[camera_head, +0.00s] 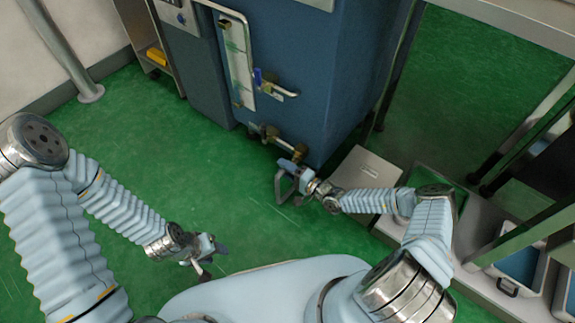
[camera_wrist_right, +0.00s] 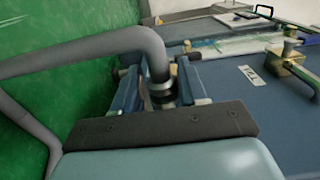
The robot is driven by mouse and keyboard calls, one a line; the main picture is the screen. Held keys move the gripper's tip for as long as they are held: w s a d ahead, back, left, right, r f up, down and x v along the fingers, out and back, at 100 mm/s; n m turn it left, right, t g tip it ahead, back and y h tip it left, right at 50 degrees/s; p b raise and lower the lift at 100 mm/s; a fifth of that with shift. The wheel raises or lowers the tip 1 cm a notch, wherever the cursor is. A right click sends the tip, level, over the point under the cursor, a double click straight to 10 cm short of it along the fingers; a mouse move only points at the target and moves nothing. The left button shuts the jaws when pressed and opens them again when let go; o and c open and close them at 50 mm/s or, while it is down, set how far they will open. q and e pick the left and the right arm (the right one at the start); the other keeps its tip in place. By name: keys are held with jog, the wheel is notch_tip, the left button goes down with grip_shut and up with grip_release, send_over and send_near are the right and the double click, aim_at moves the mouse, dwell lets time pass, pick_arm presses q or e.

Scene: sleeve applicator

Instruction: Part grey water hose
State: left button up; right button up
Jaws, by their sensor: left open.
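The grey water hose (camera_wrist_right: 90,44) bends across the right wrist view and ends in a dark ringed collar (camera_wrist_right: 161,92). My right gripper (camera_wrist_right: 160,85) has its two blue fingers on either side of this hose end and appears closed on it. In the head view my right gripper (camera_head: 292,172) is low at the front of the blue machine (camera_head: 310,75), just below a brass fitting (camera_head: 299,152). The hose (camera_head: 279,184) shows there as a small dark grey bend. Whether hose and fitting touch is hidden. My left gripper (camera_head: 207,256) is open and empty over the green floor.
A blue-handled valve (camera_head: 268,80) sticks out of the machine above the brass fitting. A grey box (camera_head: 365,172) stands right of my right gripper, by a low shelf with blue cases (camera_head: 520,262). The green floor (camera_head: 170,160) at left is clear.

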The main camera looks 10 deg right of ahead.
jog(key=shift+o, duration=1)
jog(key=shift+d, duration=0.1)
jog(key=shift+d+r, duration=0.1)
jog(key=shift+d, duration=0.05)
jog(key=p+v, duration=0.1)
jog(key=v, duration=1.2)
jog(key=shift+s, duration=0.25)
